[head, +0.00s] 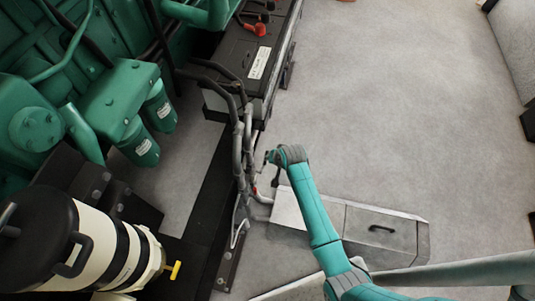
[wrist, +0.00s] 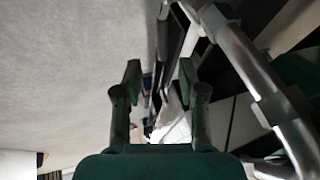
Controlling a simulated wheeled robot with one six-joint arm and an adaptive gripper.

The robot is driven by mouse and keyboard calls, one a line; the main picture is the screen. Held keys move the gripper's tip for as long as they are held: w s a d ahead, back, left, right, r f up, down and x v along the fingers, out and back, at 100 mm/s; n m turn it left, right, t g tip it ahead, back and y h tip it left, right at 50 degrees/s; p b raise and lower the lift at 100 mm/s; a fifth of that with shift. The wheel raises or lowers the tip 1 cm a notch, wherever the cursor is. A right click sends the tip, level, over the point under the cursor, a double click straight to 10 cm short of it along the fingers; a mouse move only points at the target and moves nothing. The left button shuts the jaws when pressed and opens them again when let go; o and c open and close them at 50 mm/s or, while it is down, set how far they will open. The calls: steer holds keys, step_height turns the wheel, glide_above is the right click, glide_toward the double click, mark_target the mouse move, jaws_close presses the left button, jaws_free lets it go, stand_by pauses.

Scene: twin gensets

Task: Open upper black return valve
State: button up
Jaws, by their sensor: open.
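My gripper (wrist: 160,85) is open in the wrist view, its two dark fingers apart with nothing held between them. In the head view my gripper is mostly hidden under the teal wrist, just right of the upright grey pipes (head: 240,150). These pipes (wrist: 255,85) run large along the right of the wrist view, beside the right finger. A small red part (head: 254,191) shows low on the pipes; a tiny reddish part (wrist: 135,128) shows near the left finger. I cannot pick out the upper black return valve for certain in either view.
A green engine (head: 110,100) fills the left of the head view. A cream cylinder (head: 100,245) with a yellow tap stands at the lower left. A black battery box (head: 240,60) lies behind the pipes. A grey floor hatch (head: 380,230) lies below my arm. Floor (head: 400,100) to the right is clear.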

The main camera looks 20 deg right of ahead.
mark_target(267, 152)
steer(key=w+d+y, duration=0.2)
steer(key=d+y, duration=0.1)
steer(key=d, duration=0.1)
steer(key=shift+n, duration=0.4)
steer(key=shift+w+x, duration=0.1)
steer(key=shift+x, duration=2.55)
steer(key=shift+w+x, duration=0.15)
steer(key=shift+x, duration=2.5)
steer(key=shift+a+r, duration=0.1)
steer(key=shift+r, duration=0.1)
jaws_close()
